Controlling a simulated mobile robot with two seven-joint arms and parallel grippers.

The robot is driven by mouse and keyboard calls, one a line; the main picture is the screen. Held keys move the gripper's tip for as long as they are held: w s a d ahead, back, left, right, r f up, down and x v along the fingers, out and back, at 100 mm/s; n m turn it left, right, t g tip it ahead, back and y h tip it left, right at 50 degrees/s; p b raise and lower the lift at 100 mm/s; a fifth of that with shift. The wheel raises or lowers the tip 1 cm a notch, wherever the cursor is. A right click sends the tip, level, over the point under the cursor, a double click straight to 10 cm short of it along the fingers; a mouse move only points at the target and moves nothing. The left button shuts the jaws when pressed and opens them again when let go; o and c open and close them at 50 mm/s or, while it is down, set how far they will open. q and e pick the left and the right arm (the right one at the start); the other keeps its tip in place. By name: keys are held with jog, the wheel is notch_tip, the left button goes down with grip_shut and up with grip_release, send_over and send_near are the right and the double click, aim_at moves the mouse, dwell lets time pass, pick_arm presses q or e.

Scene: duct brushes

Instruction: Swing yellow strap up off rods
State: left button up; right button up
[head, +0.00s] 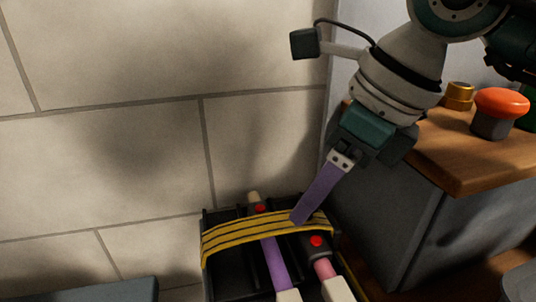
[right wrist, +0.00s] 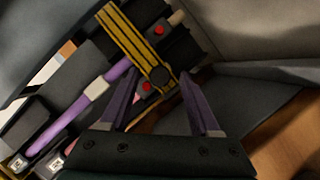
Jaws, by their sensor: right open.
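The yellow strap (head: 245,235) with black stripes lies across the rods in a black rack. A purple rod (head: 275,262) and a pink rod (head: 323,268) run under it. In the right wrist view the strap (right wrist: 130,38) ends at a dark round knob (right wrist: 160,77). My right gripper (head: 300,220) has purple fingers and hangs over the strap's right end. In the right wrist view its fingers (right wrist: 160,82) stand apart, one on each side of the knob; whether they touch it cannot be told. My left gripper is not in view.
The black rack (head: 208,278) stands against a tiled wall. To the right is a grey cabinet with a wooden top (head: 455,150), bearing a red-orange button (head: 502,102) and a brass piece (head: 459,96). A blue-grey surface (head: 105,291) is at lower left.

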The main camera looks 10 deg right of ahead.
grip_shut()
dwell(0.5)
dwell(0.9)
